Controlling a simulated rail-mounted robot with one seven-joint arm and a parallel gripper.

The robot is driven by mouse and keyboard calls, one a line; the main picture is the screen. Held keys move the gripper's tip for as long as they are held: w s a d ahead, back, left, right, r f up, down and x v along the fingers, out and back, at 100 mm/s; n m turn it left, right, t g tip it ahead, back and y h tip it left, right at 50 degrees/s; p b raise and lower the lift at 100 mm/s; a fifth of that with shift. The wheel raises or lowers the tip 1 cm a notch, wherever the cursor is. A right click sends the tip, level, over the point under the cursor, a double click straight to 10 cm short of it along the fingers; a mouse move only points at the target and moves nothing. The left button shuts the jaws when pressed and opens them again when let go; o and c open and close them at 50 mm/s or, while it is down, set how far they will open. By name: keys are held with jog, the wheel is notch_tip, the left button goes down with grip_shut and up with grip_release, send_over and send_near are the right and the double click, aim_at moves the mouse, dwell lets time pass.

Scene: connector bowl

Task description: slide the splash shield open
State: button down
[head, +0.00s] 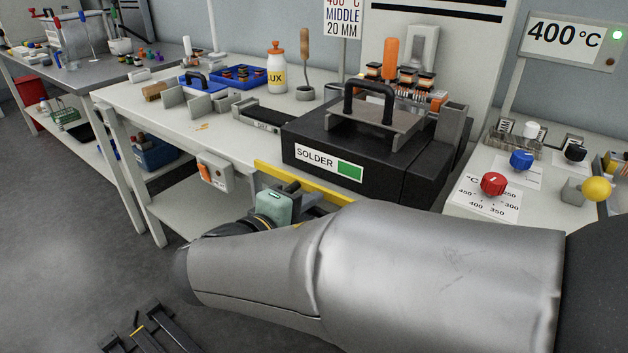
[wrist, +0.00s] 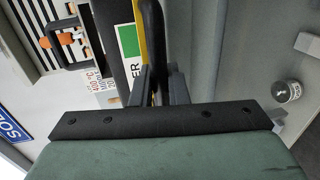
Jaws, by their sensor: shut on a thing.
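The black solder machine (head: 370,165) stands on the white bench with a SOLDER label on its front. A yellow bar (head: 300,182), which looks like the edge of the splash shield, runs along the machine's lower front; it also shows in the wrist view (wrist: 137,15). My gripper (head: 290,187) is at this bar, its green body low in front of the bench. In the wrist view its fingers (wrist: 161,80) are shut on a black bar handle (wrist: 152,35) beside the yellow bar. My arm hides the rest of the shield in the head view.
A black handle on a grey plate (head: 375,117) sits on top of the machine. A switch box (head: 214,172) is on the bench front to the left. A panel with red (head: 493,183) and blue knobs stands at the right. Open floor lies to the left.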

jog(key=shift+f+b, duration=0.3)
jog(key=shift+f, duration=0.45)
jog(key=c, duration=1.5)
grip_release()
jog(key=shift+r, duration=0.1)
jog(key=p+v, duration=0.3)
jog(key=v, duration=1.4)
jog(key=shift+s, duration=0.25)
jog(key=shift+a, duration=0.15)
